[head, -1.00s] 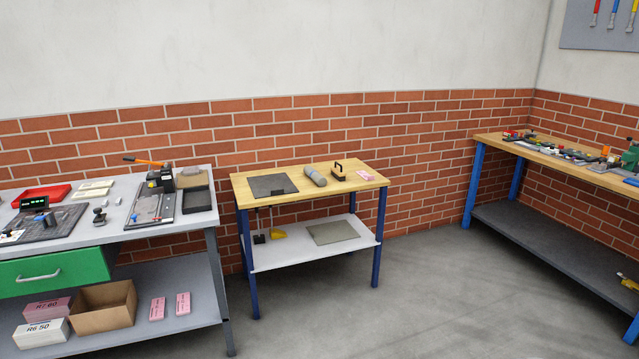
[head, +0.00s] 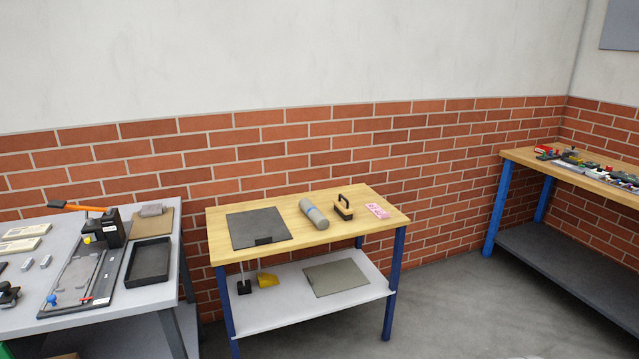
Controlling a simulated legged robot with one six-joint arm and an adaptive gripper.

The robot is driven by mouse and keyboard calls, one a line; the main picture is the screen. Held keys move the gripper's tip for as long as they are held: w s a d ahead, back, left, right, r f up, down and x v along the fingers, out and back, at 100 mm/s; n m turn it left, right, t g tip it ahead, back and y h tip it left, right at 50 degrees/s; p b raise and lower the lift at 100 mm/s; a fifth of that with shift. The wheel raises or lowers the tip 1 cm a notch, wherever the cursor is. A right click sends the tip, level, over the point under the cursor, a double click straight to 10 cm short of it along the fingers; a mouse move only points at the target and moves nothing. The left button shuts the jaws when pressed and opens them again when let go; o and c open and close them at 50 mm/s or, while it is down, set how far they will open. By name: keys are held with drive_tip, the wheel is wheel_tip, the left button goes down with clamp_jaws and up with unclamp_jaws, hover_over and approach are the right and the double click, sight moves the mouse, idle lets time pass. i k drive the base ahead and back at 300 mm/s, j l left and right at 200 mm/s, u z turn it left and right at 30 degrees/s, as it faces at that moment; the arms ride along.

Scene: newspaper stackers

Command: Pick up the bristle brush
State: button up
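What looks like the bristle brush (head: 343,212), a small brown block with a black loop handle on top, stands on the wooden top of the small blue-legged table (head: 270,207) in the middle of the head view. It sits between a grey roll (head: 314,214) on its left and a pink packet (head: 378,211) on its right, apart from both. Its bristles are too small to make out. My gripper is not in view.
A dark flat sheet (head: 258,228) lies on the table's left. The lower shelf (head: 270,316) holds a yellow item (head: 267,280) and a grey sheet (head: 337,278). A cluttered grey bench (head: 140,320) stands left, another workbench (head: 590,178) right. Floor (head: 450,310) between is clear.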

sight(341, 206)
drive_tip(key=i+l, duration=0.1)
drive_tip(key=i, duration=2.75)
drive_tip(key=j+u, duration=0.05)
drive_tip(key=j, duration=0.05)
